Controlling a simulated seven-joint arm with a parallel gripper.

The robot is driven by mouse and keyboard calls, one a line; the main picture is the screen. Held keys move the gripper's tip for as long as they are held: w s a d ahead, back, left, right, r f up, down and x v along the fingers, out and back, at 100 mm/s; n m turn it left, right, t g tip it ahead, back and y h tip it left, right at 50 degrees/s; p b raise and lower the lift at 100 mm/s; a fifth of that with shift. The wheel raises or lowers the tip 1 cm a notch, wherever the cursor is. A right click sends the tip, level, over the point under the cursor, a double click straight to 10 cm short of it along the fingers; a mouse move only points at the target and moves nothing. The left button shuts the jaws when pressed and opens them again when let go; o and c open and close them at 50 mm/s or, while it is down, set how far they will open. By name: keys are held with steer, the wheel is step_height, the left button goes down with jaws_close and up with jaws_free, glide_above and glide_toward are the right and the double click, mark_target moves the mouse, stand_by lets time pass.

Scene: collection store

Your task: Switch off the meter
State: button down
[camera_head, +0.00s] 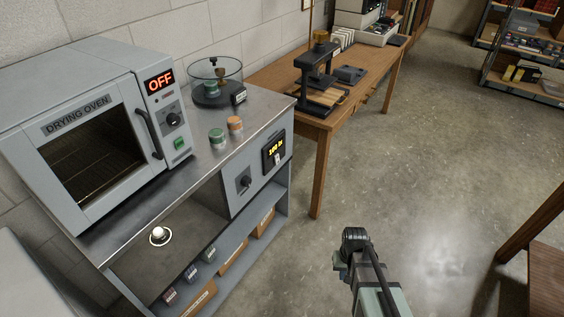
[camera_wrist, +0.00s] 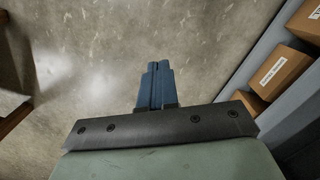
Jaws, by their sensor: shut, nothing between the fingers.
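The meter (camera_head: 274,152) is a black panel on the front of the grey bench, at its right end. Its display is lit with yellow characters, and a small light-coloured switch (camera_head: 277,159) sits below the display. Which way the switch is set is too small to tell. My gripper (camera_head: 354,238) is over the open floor, to the right of the bench and apart from the meter. In the wrist view my gripper (camera_wrist: 157,68) has its blue fingers together and empty, pointing over bare floor. The meter is not in the wrist view.
A rotary knob (camera_head: 244,181) is left of the meter. A drying oven (camera_head: 95,130) reading OFF, two small jars (camera_head: 217,138) and a glass vessel (camera_head: 215,80) stand on the bench. Cardboard boxes (camera_wrist: 272,74) sit on its lower shelf. A wooden table (camera_head: 318,125) stands behind; floor before the meter is clear.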

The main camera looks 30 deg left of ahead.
mark_target(277, 159)
steer(key=w+a+r+m+t+y, duration=0.1)
steer(key=w+a+r+y, duration=0.1)
steer(key=w+a+r, duration=0.4)
steer(key=w+a+r+m+t+y, duration=0.2)
steer(key=w+a+r, duration=0.5)
steer(key=a, duration=0.8)
steer(key=w+a+r+m+t+y, duration=0.1)
steer(key=w+a+r+m+t, duration=0.1)
steer(key=w+a+r, duration=0.4)
steer(key=a+r, duration=0.4)
steer(key=a, duration=0.1)
steer(key=shift+w+r+y, duration=0.25)
steer(key=shift+y, duration=0.15)
steer(key=shift+a+f, duration=0.1)
steer(key=w+a+f, duration=0.3)
steer(key=a+f, duration=0.5)
steer(key=shift+w+a+f, duration=0.15)
steer(key=shift+w+f, duration=0.1)
steer(key=shift+f, duration=0.05)
